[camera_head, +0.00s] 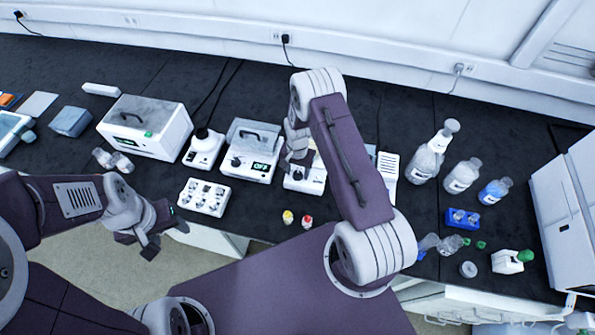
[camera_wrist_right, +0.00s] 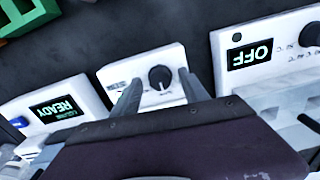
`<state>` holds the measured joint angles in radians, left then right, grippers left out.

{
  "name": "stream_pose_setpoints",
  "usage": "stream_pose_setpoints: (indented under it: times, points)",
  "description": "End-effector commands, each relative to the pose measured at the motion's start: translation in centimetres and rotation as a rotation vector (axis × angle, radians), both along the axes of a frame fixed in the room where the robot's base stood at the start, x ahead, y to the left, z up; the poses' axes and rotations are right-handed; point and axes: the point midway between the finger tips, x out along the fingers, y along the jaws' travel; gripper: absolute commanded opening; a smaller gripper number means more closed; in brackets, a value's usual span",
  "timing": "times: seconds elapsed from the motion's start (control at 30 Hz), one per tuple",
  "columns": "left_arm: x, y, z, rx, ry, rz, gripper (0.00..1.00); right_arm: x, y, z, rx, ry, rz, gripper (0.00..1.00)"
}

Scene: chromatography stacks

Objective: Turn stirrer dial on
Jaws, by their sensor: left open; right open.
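The white stirrer (camera_head: 314,184) stands on the dark bench, partly hidden behind my right arm in the head view. In the right wrist view the stirrer (camera_wrist_right: 112,80) shows a round black dial (camera_wrist_right: 160,77) with a pale pointer mark. My right gripper (camera_head: 297,158) is over the stirrer. In the right wrist view its two open fingers (camera_wrist_right: 159,82) lie on either side of the dial; whether they touch it cannot be told. My left gripper (camera_head: 163,236) is open and empty near the bench's front edge, far left of the stirrer.
A white device (camera_head: 248,150) with a display reading OFF (camera_wrist_right: 252,54) stands close beside the stirrer. Another device (camera_wrist_right: 62,108) reads READY on its other side. Small red- and yellow-capped vials (camera_head: 297,220) stand in front. Bottles (camera_head: 462,176) stand at the right.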

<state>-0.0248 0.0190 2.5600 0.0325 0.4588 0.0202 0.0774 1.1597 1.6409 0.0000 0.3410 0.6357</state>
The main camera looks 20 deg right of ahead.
Motion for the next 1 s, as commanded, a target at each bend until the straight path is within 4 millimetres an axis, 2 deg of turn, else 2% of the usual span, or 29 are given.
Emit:
stream_pose_setpoints:
  times: [0.13,0.4,0.5,1.0]
  points:
    - [0.0,0.0,-0.6,0.000,0.000,0.000,0.57,0.1,0.0,2.0,0.000,-0.005,0.000,0.52]
    - [0.0,0.0,-1.6,0.000,0.000,0.000,0.57,0.1,0.0,7.5,0.000,-0.005,0.000,0.52]
    - [0.0,0.0,-1.7,0.000,0.000,0.000,0.57,0.0,0.0,8.5,0.000,-0.004,0.000,0.52]
    - [0.0,0.0,-1.7,0.000,0.000,0.000,0.57,0.0,0.0,8.9,0.000,-0.001,0.000,0.52]
